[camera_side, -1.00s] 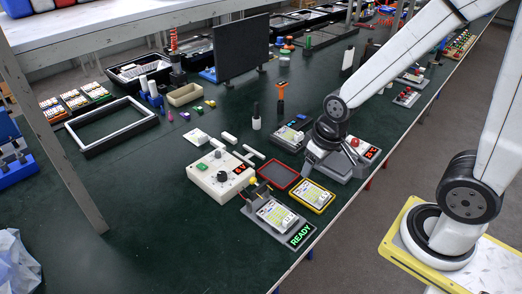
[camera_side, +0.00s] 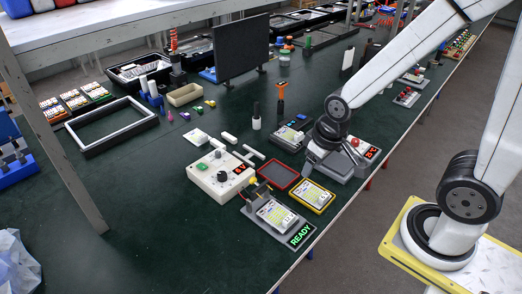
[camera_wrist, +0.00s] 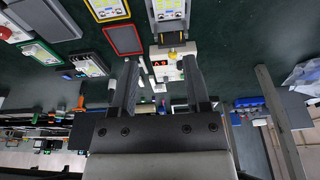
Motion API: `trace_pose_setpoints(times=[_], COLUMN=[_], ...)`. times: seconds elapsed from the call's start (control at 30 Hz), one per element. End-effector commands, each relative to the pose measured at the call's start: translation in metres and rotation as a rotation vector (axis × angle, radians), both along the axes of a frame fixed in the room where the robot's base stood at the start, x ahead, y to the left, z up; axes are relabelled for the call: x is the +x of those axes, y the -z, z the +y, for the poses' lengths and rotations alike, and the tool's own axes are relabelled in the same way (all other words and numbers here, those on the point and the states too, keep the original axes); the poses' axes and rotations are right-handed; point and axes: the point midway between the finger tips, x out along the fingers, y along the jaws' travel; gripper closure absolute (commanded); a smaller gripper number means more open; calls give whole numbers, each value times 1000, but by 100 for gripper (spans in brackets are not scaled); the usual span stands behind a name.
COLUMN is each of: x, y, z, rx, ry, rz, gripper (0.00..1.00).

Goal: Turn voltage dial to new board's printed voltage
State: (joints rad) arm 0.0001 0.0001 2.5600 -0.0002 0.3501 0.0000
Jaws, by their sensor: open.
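The white control box (camera_side: 220,178) stands on the green bench, left of my gripper. A black dial (camera_side: 222,176) sits on its top, beside a small red-lit display (camera_side: 240,169) that is too small to read surely. One board (camera_side: 274,213) lies in the grey fixture with a green READY sign (camera_side: 300,234). Another board (camera_side: 312,195) lies in a yellow-rimmed tray. Their printed voltages are not legible. My gripper (camera_side: 308,168) is above the bench near the trays, apart from the box. In the wrist view my open, empty gripper (camera_wrist: 162,75) points toward the box (camera_wrist: 172,67).
An empty red-rimmed tray (camera_side: 278,176) lies between the box and the yellow-rimmed tray. A grey unit with a red button (camera_side: 354,142) stands behind my gripper. Small white pieces (camera_side: 245,152) lie behind the box.

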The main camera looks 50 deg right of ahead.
Motion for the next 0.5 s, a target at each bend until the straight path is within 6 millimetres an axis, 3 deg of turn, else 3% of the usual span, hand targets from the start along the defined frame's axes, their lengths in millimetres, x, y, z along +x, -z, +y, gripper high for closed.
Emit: trace_pose_setpoints(times=[0.17,0.27,0.5], x=[0,0,16], y=[0,0,0], z=[0,0,2], rx=[0,0,-27], ry=[0,-2,-91], rz=[0,0,10], gripper=[39,17,17])
